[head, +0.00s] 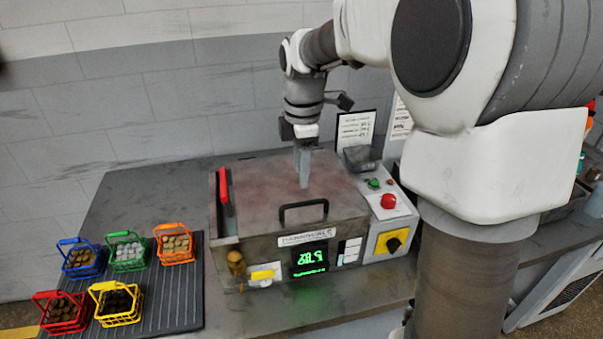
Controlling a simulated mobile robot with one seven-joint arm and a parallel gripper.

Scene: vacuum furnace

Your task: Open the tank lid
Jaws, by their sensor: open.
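The tank (262,260) is a metal box on the bench with a green lit display on its front. Its lid (258,189) is a flat reddish-grey plate and lies closed on top. A black bar handle (303,207) stands at the lid's front edge. My gripper (304,184) points down over the middle of the lid, behind the handle and apart from it. I cannot tell from this view how far the fingertips are above the lid.
Several small coloured baskets with contents, such as the green basket (128,252), stand on a ribbed black mat (190,310) at the left. A control panel with a red button (388,201) and a yellow-backed knob (393,243) is right of the lid. A red bar (224,188) stands at the lid's left.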

